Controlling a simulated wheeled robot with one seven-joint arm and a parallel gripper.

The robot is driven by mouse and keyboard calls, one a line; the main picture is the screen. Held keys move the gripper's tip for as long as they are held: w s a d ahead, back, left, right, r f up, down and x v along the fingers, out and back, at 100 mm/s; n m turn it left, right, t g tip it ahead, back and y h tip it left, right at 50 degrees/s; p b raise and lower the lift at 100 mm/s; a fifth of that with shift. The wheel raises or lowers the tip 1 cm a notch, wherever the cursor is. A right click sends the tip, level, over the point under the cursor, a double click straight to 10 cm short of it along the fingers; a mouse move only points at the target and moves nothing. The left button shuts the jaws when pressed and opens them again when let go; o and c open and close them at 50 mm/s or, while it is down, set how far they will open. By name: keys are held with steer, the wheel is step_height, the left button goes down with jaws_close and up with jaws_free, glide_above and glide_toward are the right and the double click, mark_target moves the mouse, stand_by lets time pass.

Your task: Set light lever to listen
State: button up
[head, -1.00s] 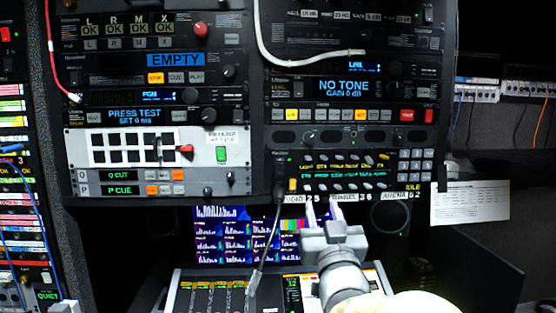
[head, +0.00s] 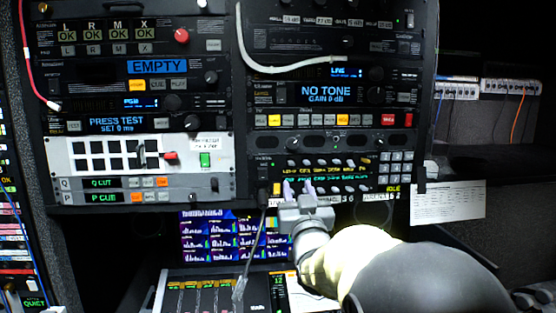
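No lever in view carries a readable "light" or "listen" marking, so I cannot tell which control is the light lever. A red-tipped handle (head: 170,156) sticks out to the right on the white panel (head: 60,159) at left, beside a grid of black windows. A small green-lit switch (head: 205,160) sits to its right under a label too blurred to read. My gripper (head: 297,184) points up at the lower edge of the keyed panel (head: 330,163) in the right rack. Its two pale fingers are apart with nothing seen between them. Whether they touch the panel is unclear.
A cable (head: 262,225) hangs just left of my gripper, down to the sloped console (head: 210,290). A monitor (head: 205,238) stands behind and below. A paper sheet (head: 448,203) hangs at right.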

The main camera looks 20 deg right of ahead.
mark_target(293, 164)
steer(key=p+x, duration=0.4)
steer(key=x, duration=0.4)
steer(key=shift+d, duration=0.15)
steer(key=shift+w, duration=0.35)
steer(key=shift+s, duration=0.1)
jaws_close()
